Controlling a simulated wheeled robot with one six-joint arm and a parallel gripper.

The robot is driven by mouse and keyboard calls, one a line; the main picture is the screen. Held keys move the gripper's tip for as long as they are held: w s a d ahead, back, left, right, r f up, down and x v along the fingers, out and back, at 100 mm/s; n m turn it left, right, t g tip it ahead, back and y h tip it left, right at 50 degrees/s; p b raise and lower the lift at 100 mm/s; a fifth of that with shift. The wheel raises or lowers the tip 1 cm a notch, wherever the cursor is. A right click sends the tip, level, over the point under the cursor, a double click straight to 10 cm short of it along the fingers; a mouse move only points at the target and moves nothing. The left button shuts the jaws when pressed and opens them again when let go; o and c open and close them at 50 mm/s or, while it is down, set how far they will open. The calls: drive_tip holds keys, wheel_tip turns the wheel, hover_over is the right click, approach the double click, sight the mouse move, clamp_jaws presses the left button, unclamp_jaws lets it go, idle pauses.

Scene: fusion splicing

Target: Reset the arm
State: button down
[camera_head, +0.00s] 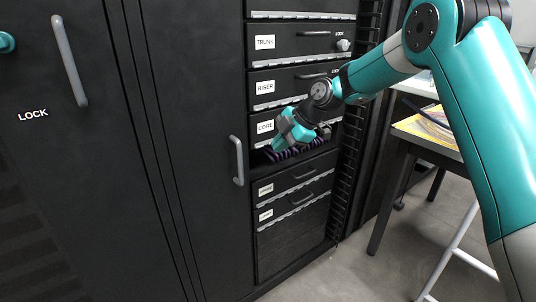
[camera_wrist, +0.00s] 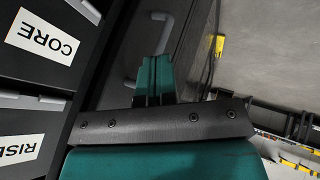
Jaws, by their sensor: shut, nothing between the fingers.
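My teal gripper (camera_head: 281,143) is in front of the black rack in the head view, beside the CORE drawer (camera_head: 265,127) and partly covering it. Its fingers point down and to the left. In the wrist view the two teal fingers (camera_wrist: 154,78) are together with nothing between them. Behind the fingertips shows a grey handle (camera_wrist: 162,38); I cannot tell whether they touch it. The CORE label (camera_wrist: 42,36) also shows in the wrist view.
The TRUNK drawer (camera_head: 290,43) and RISER drawer (camera_head: 287,86) are above. Dark purple cables (camera_head: 311,145) lie in a gap below CORE. Tall cabinet doors with handles (camera_head: 238,160) stand left. A table (camera_head: 426,139) stands right, behind my arm. Some floor (camera_head: 410,235) is clear.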

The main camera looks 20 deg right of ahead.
drive_tip(key=s+a+r+m+g, duration=0.1)
drive_tip(key=s+a+r+m, duration=0.25)
drive_tip(key=s, duration=0.45)
drive_tip(key=s+a+r+m+g, duration=0.15)
drive_tip(key=s+r, duration=0.25)
drive_tip(key=s, duration=0.4)
drive_tip(key=s+m+g+h, duration=0.15)
drive_tip(key=s+m, duration=0.75)
drive_tip(key=s, duration=1.4)
wheel_tip(320, 180, up, 16)
drive_tip(key=p, duration=1.6)
drive_tip(key=shift+f+h, duration=0.15)
drive_tip(key=shift+h, duration=0.2)
drive_tip(key=shift+a, duration=0.1)
